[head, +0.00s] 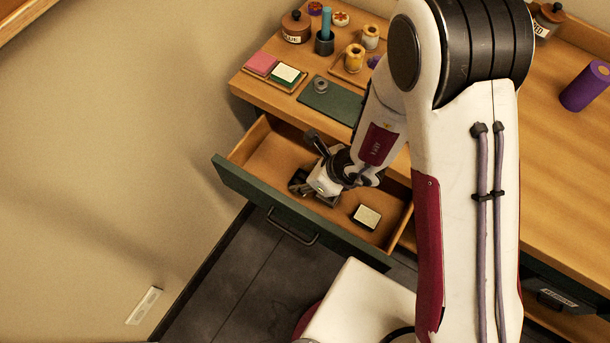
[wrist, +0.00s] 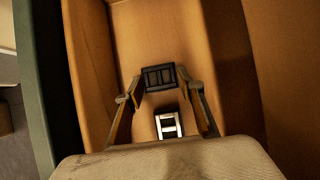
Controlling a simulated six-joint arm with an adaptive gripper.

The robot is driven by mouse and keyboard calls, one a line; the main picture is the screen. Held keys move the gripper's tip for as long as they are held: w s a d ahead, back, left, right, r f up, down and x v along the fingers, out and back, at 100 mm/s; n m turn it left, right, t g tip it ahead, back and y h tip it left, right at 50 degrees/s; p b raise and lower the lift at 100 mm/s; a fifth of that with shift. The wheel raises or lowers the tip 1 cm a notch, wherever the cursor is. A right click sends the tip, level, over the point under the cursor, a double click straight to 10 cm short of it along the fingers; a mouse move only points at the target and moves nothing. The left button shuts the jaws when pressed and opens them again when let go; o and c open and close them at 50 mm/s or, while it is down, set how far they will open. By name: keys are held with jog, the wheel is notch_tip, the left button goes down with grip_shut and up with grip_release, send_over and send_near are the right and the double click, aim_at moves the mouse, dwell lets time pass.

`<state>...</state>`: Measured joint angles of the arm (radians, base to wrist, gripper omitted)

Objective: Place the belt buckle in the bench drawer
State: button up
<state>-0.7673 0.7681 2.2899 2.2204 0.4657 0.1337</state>
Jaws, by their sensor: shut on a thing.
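The bench drawer (head: 262,155) is pulled open, with a green front and a wooden inside. My gripper (head: 314,194) is inside the drawer outline, low over its floor, left of the drawer's middle. In the wrist view, my gripper (wrist: 160,80) has its fingertips closed on a dark slotted piece, which looks like the belt buckle (wrist: 160,77). A bright silver-and-black framed piece (wrist: 168,124) shows between the fingers, nearer the palm; I cannot tell whether it belongs to the buckle. Whether the buckle touches the drawer floor is unclear. The head view mostly hides it.
A cream-topped block (head: 367,216) lies in the drawer's right part. On the bench are a green mat (head: 330,101) with a small grey ring, a tray with pink and green pads (head: 285,74), jars and spools.

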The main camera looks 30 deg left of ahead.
jog(key=o, duration=1.2)
jog(key=shift+r, duration=0.1)
jog(key=shift+d+r, duration=0.25)
jog(key=shift+r, duration=0.35)
jog(key=v, duration=1)
jog(key=shift+d+r, duration=0.2)
jog(key=shift+r, duration=0.05)
jog(key=shift+r, duration=0.1)
